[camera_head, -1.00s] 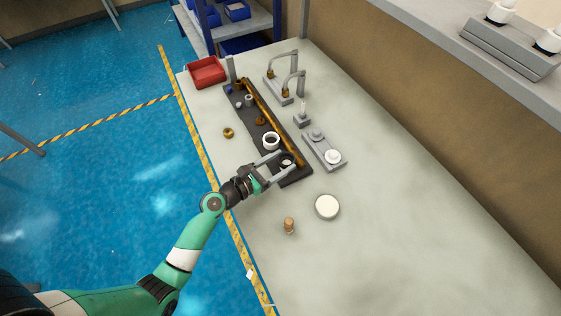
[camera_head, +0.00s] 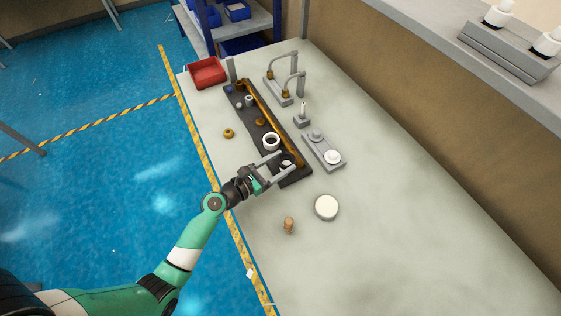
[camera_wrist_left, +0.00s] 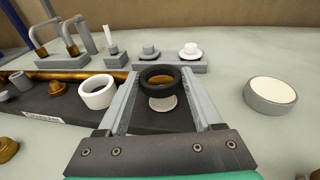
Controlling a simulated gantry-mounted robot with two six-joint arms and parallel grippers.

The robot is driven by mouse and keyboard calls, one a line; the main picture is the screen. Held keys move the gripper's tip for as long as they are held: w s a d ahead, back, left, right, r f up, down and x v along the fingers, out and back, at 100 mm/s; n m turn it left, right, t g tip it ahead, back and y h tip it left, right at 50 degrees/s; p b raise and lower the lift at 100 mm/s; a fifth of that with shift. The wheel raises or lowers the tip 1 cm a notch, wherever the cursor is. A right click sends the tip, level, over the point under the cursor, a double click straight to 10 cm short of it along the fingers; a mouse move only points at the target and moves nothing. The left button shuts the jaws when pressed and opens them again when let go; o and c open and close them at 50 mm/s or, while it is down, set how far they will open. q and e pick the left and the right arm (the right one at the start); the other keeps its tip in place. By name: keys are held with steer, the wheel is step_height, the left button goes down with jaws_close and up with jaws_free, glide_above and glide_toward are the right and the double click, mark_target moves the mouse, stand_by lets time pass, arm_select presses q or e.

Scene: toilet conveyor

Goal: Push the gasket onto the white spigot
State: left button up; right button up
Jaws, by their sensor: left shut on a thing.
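My left gripper (camera_wrist_left: 163,88) is shut on a black ring, the gasket (camera_wrist_left: 160,70), in the left wrist view. The gasket sits between the fingertips, above a white round piece (camera_wrist_left: 163,103). In the head view my left gripper (camera_head: 286,163) is over the near end of the dark tray (camera_head: 257,131); the gasket is too small to make out there. A grey base plate (camera_head: 324,148) beyond the tray carries a white spigot (camera_head: 333,156) and a grey one (camera_head: 316,134). They also show in the left wrist view, the white spigot (camera_wrist_left: 190,49) and the grey one (camera_wrist_left: 149,50), apart from the gasket. My right gripper is not in view.
A white ring (camera_head: 271,141) and a copper-coloured pipe (camera_head: 270,119) lie on the tray. A white-topped disc (camera_head: 326,207) and a small brown piece (camera_head: 289,225) stand nearer. Bent-pipe stands (camera_head: 284,79) and a red bin (camera_head: 207,72) are farther back. The right table area is clear.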

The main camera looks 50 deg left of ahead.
mark_target(278, 170)
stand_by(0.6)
arm_select(q)
steer(key=shift+f+b, duration=1.25)
steer(key=shift+f, duration=0.5)
steer(key=o, duration=1.4)
steer(key=shift+c, duration=0.2)
steer(key=shift+s+r, duration=0.15)
steer(key=shift+s, duration=0.25)
steer(key=s, duration=0.3)
steer(key=s+r+p, duration=0.1)
steer(key=s, duration=0.3)
steer(key=s+p, duration=0.1)
steer(key=s, duration=0.2)
steer(key=shift+s+a+r, duration=0.2)
steer(key=shift+s+r, duration=0.05)
steer(key=shift+s, duration=0.1)
